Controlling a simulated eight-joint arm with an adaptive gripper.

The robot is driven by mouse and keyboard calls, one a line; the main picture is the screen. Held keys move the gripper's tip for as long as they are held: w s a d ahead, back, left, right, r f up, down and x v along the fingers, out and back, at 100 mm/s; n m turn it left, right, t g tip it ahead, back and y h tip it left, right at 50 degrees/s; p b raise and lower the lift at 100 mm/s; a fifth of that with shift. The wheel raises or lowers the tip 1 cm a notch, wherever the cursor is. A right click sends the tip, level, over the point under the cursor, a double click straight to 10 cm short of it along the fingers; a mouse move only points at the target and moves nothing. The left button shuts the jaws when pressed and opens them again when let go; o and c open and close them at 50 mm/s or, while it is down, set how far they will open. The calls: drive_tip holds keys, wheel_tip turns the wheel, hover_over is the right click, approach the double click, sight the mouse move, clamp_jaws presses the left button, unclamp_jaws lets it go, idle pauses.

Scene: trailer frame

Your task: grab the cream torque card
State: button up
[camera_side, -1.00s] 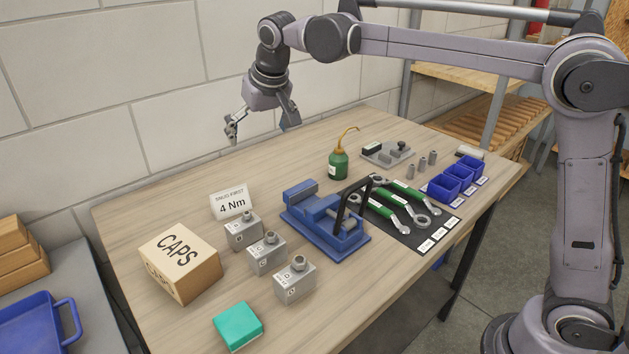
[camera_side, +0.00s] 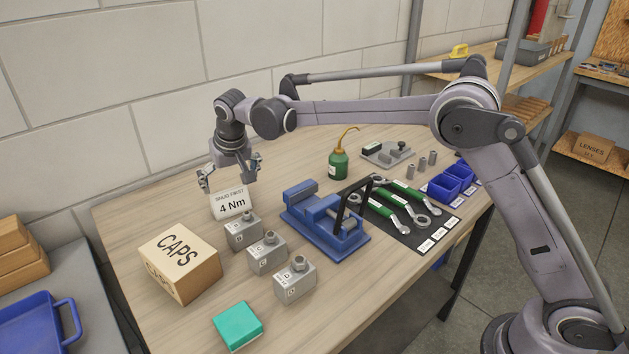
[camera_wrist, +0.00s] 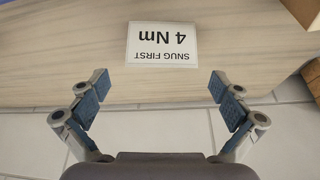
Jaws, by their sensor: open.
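My gripper (camera_side: 229,184) is open and empty, above and behind the card in the side view. Its two blue-padded fingers (camera_wrist: 158,86) spread to either side in the wrist view, and the card lies beyond their tips. The card's top edge is close to the fingers in the side view; I cannot tell the exact gap.
Several grey blocks (camera_side: 267,253) stand just in front of the card. The CAPS box (camera_side: 183,268) is at left front, the blue vise (camera_side: 325,225) to the right. A teal block (camera_side: 238,325) sits at the front. The wall (camera_side: 120,120) runs behind the table.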

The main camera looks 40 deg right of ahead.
sight(230, 195)
drive_tip(key=shift+x, duration=3.55)
drive_tip(key=shift+s+a, duration=0.15)
drive_tip(key=c, duration=0.8)
